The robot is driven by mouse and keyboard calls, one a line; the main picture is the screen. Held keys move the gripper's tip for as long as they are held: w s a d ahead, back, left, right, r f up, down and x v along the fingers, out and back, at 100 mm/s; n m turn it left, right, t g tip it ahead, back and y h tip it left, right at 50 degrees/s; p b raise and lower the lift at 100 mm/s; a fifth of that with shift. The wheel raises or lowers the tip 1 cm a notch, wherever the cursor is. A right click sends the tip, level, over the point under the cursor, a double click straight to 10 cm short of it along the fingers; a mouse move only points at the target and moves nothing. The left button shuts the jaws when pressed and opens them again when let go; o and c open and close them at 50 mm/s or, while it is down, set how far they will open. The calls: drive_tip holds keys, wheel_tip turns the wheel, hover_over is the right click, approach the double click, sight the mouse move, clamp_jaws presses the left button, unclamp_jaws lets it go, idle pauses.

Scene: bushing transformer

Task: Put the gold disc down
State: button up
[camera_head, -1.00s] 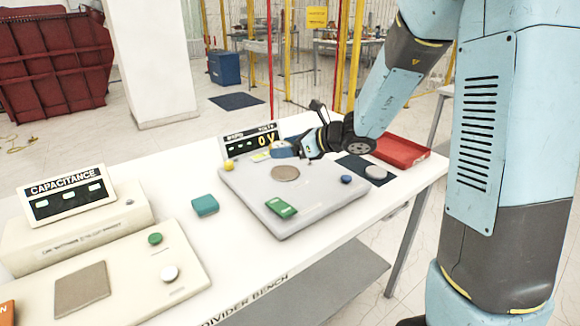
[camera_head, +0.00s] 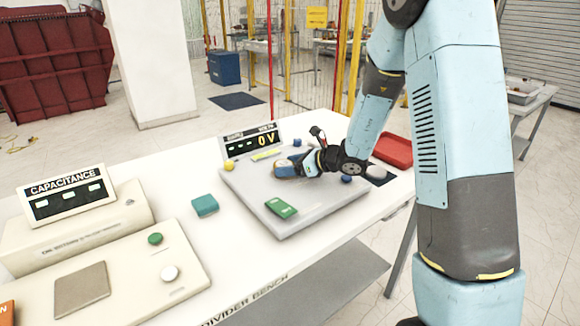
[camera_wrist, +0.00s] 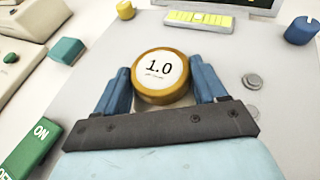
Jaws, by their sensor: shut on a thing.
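The gold disc (camera_wrist: 160,76) has a gold rim and a white top marked "1.0". In the wrist view it lies between the two blue fingers of my gripper (camera_wrist: 160,90), which is shut on it. In the head view my gripper (camera_head: 287,168) is low over the middle of the grey board (camera_head: 325,215), where it covers the round tan pad. A small brownish patch shows beneath the disc in the wrist view. Whether the disc touches the board I cannot tell.
On the board are a green ON/OFF switch (camera_head: 281,207), a yellow knob (camera_head: 229,165) and a blue knob (camera_head: 346,179). A volts display (camera_head: 252,141) reading 0 V stands behind. A teal block (camera_head: 205,205) is at left. A red tray (camera_head: 397,151) is at back right.

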drive_tip(key=shift+f, duration=0.15)
drive_tip(key=o, duration=1.3)
drive_tip(key=v, duration=1.2)
drive_tip(key=s+r+n+g+h, duration=0.2)
drive_tip(key=s+r+n, duration=0.35)
drive_tip(key=s, duration=0.25)
drive_tip(key=s+r+n+g+h, duration=0.1)
drive_tip(key=s+r+n+g, duration=0.1)
drive_tip(key=s+r+n, duration=0.35)
drive_tip(key=s+d+r+n+t+h, duration=0.1)
drive_tip(key=s+d+n+h, duration=0.2)
drive_tip(key=s+n, duration=0.1)
drive_tip(key=s+d+r+n+t+h, duration=0.1)
drive_tip(key=s+d+r+n+h, duration=0.1)
drive_tip(key=s+d+n+h, duration=0.1)
drive_tip(key=s+d+r+n+t+h, duration=0.1)
drive_tip(key=s+d+n+h, duration=0.1)
drive_tip(key=s+d+n, duration=0.2)
drive_tip(key=shift+s+d+r+n+h, duration=0.15)
drive_tip(key=shift+s+n, duration=0.3)
drive_tip(key=shift+s, duration=0.45)
drive_tip(key=shift+s+d+r+n+h, duration=0.1)
drive_tip(key=shift+s+r+n+h, duration=0.25)
drive_tip(key=shift+s, duration=0.55)
